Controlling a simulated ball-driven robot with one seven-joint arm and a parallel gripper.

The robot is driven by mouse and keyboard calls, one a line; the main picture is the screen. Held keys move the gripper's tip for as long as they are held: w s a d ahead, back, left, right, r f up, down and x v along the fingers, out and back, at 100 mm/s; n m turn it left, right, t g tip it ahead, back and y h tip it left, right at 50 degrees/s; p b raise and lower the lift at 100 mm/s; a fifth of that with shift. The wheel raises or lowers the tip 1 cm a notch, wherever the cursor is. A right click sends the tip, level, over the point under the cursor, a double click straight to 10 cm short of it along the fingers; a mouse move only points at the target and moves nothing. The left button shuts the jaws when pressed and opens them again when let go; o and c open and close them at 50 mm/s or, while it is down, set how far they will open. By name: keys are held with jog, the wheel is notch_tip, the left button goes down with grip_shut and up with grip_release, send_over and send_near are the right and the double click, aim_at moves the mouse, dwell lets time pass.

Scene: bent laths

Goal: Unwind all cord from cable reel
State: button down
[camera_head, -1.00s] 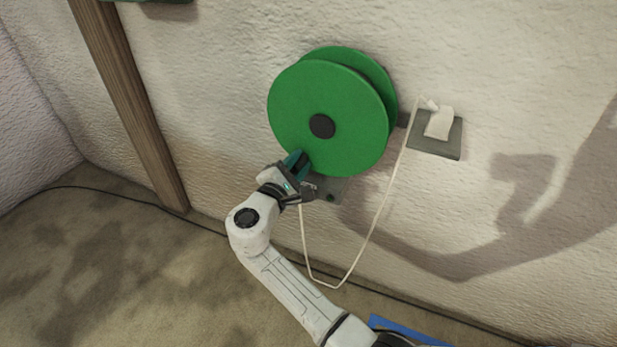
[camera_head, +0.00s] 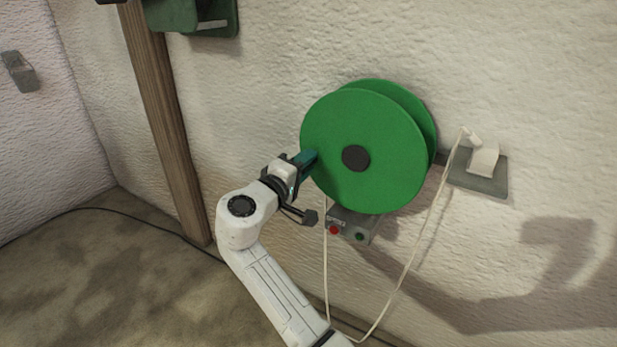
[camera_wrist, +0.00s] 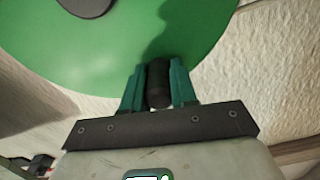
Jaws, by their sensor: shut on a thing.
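The green cable reel (camera_head: 375,185) is mounted on the wall, with two round flanges and a dark hub (camera_head: 355,158). My gripper (camera_head: 312,158) is at the left edge of its front flange. In the wrist view the teal fingers (camera_wrist: 158,85) are closed around a dark cylindrical knob (camera_wrist: 158,78) standing off the green flange. The white cord (camera_head: 408,262) hangs in a loop below the reel and runs up to a plug (camera_head: 486,158) at a wall plate. The flanges hide any cord still wound between them.
A small grey box (camera_head: 352,226) with a red and a green button is below the reel. A wooden post (camera_head: 170,130) stands left. A green bracket (camera_head: 190,12) is on the wall at the upper left. A dark cable (camera_head: 100,208) lies along the floor.

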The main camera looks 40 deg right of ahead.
jog(key=shift+w+a+r+m, duration=0.1)
jog(key=shift+w+r+m, duration=0.05)
jog(key=shift+r+m, duration=0.45)
jog(key=c, duration=0.9)
grip_release()
jog(key=shift+a, duration=0.1)
jog(key=p+v, duration=0.2)
jog(key=v, duration=0.8)
jog(key=shift+a, duration=0.3)
